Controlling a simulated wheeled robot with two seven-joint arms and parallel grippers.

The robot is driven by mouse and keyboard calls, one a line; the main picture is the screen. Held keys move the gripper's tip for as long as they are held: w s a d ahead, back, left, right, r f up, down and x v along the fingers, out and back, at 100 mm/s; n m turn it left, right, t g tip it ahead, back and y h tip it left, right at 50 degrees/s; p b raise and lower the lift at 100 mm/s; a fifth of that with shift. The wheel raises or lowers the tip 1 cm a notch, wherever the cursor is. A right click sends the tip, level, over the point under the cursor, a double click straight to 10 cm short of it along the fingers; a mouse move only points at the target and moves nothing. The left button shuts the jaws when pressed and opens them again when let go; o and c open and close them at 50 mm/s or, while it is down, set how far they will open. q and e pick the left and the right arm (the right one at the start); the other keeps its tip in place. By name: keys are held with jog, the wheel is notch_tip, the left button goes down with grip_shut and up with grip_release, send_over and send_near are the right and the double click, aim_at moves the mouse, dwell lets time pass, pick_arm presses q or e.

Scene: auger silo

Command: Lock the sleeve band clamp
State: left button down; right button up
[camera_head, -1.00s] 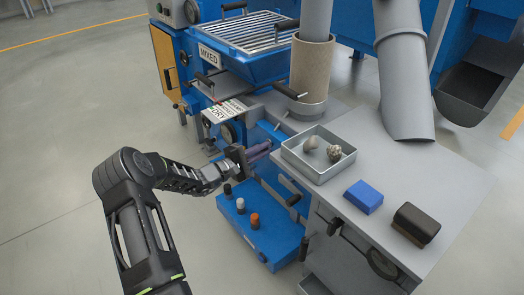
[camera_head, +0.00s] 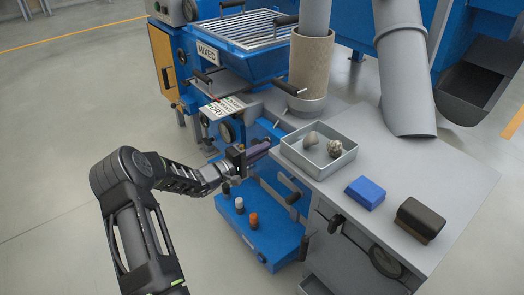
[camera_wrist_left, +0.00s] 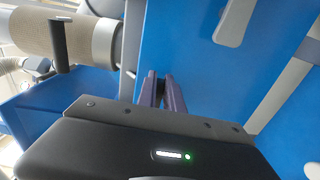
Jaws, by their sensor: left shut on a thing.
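The beige sleeve (camera_head: 309,66) sits around a grey pipe, with a pale metal band (camera_head: 306,105) at its lower end. A black lever handle (camera_head: 285,88) sticks out left from the band. The sleeve (camera_wrist_left: 48,35), band (camera_wrist_left: 105,42) and black handle (camera_wrist_left: 62,48) also show in the left wrist view. My left gripper (camera_head: 262,149) is below and left of the band, apart from the black handle, in front of the blue machine side. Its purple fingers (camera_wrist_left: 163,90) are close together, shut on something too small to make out. My right gripper is out of view.
A grey tray (camera_head: 318,172) with two lumps stands on the grey bench (camera_head: 450,185), near a blue block (camera_head: 365,193) and a black-topped block (camera_head: 420,218). A blue box (camera_head: 265,230) with several knobs lies below my gripper. Floor is free at left.

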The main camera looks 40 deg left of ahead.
pick_arm(q)
jog(key=shift+f, duration=0.1)
jog(key=c, duration=1.5)
grip_release()
jog(key=shift+s, duration=0.1)
jog(key=p+v, duration=0.2)
jog(key=v, duration=0.5)
jog(key=shift+s+a, duration=0.15)
jog(key=shift+s, duration=0.15)
